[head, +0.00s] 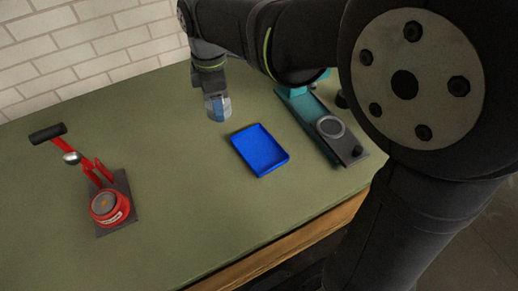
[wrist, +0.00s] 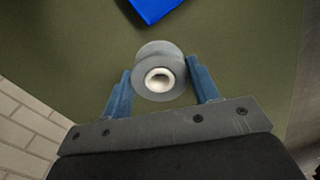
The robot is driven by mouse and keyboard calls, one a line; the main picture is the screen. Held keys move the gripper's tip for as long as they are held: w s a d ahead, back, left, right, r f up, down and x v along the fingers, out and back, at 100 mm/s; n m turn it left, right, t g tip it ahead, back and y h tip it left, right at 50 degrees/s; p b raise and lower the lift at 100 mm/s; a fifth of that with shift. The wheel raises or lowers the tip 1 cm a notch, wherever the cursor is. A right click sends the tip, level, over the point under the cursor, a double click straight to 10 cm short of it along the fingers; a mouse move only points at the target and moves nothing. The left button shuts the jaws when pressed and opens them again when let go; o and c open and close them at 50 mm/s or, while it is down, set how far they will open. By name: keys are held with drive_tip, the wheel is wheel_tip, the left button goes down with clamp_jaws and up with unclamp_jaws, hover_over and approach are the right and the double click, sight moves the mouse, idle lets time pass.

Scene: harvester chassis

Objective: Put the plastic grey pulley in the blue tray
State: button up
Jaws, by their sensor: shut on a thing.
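The grey pulley (wrist: 152,58), with a pale hub around a dark hole, sits between the blue fingers of my gripper (wrist: 160,84) in the wrist view. My gripper is shut on it. In the head view my gripper (head: 219,112) hangs over the green table, left of and behind the blue tray; the pulley is hard to make out there. The blue tray (head: 264,171) is a shallow rectangle, and its inside looks empty. A corner of the tray shows at the top of the wrist view (wrist: 153,8), apart from the pulley.
A red lever press (head: 107,207) on a dark plate stands at the left of the table. A teal and dark device (head: 345,147) with a round ring stands right of the tray. A white brick wall (head: 70,52) is behind.

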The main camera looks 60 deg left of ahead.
drive_tip(key=shift+w+d+f, duration=0.1)
drive_tip(key=shift+d+f, duration=0.2)
drive_tip(key=shift+f, duration=0.05)
drive_tip(key=w+d+f+m, duration=0.4)
drive_tip(key=w+d, duration=0.1)
drive_tip(key=w, duration=0.3)
hover_over(259, 151)
wheel_tip(259, 151, down, 5)
drive_tip(key=shift+a+r, duration=0.1)
drive_tip(key=shift+f, duration=2.15)
drive_tip(key=shift+f, duration=0.15)
drive_tip(key=o, duration=0.9)
drive_tip(key=shift+o, duration=0.2)
